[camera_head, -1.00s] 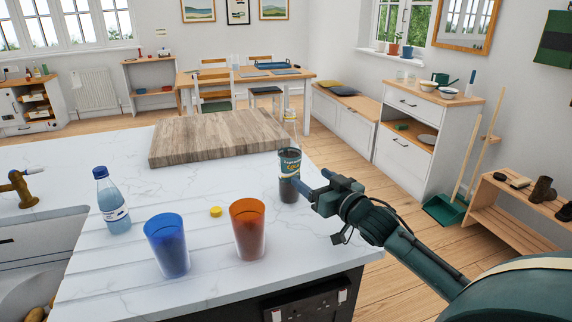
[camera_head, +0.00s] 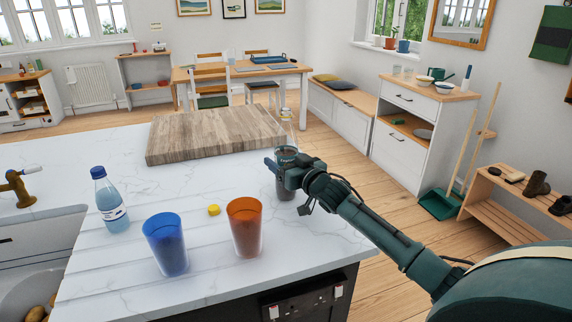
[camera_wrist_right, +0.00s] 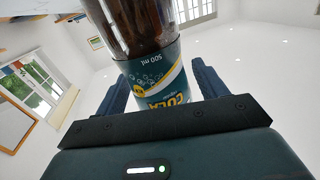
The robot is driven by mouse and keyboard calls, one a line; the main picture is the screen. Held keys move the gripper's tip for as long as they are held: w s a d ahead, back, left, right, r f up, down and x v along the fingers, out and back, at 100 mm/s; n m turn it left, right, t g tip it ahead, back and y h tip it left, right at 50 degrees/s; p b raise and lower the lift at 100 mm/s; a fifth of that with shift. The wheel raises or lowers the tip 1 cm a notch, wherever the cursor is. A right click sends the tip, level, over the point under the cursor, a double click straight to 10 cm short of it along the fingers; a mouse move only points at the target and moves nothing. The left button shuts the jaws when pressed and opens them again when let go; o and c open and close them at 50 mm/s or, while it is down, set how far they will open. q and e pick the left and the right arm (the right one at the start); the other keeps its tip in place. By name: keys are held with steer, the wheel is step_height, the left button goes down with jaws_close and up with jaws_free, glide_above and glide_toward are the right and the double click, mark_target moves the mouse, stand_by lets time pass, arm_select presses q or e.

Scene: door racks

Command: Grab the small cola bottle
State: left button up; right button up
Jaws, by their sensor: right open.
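The small cola bottle (camera_head: 286,187) stands upright on the white marble counter, near its right edge. It has dark cola at the bottom, a teal label and a clear top. My right gripper (camera_head: 276,169) is at label height and hides part of the bottle. In the right wrist view the bottle (camera_wrist_right: 150,70) is between the two open fingers (camera_wrist_right: 160,95), with the label reading cola and 500 ml. A gap shows beside at least the left finger. My left gripper is not in view.
A wooden board (camera_head: 205,138) lies behind. The sink (camera_head: 35,245) is at far left.

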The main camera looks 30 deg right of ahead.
steer(key=c, duration=1.3)
